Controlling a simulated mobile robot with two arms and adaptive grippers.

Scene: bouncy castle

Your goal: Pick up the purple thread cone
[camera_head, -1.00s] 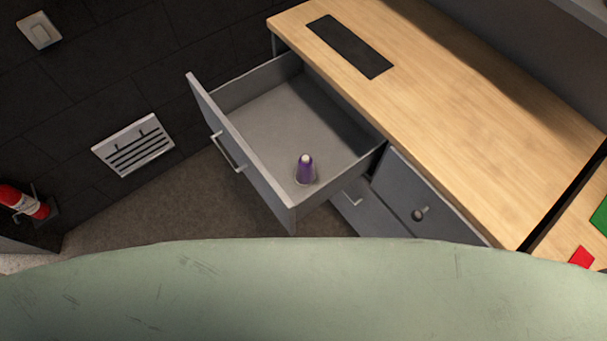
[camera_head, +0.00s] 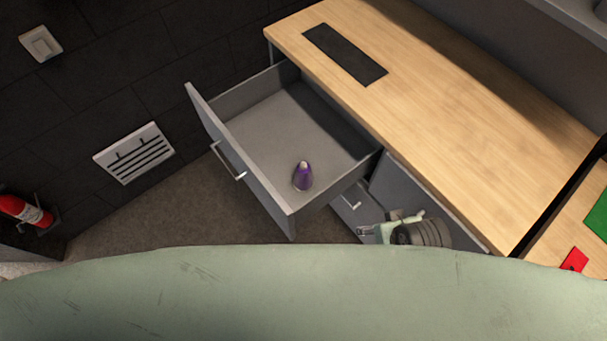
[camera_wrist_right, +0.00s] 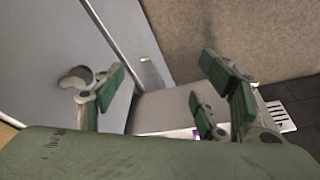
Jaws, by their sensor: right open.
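The purple thread cone (camera_head: 303,178) stands in the open drawer (camera_head: 262,132), near its front right corner, with its pale tip up. My right gripper (camera_head: 368,231) is in front of the cabinet, to the right of the drawer and below the cone in the head view. It is apart from the cone. In the right wrist view my right gripper (camera_wrist_right: 148,85) has its fingers spread with nothing between them. A small purple and white patch shows low behind the fingers, mostly hidden; I cannot tell for sure that it is the cone. My left gripper is not in view.
The wooden desktop (camera_head: 440,110) with a black inset panel (camera_head: 345,54) lies right of the drawer. The drawer's front panel (camera_head: 238,160) has a bar handle. A red extinguisher (camera_head: 25,211) hangs at the left. The drawer around the cone is empty.

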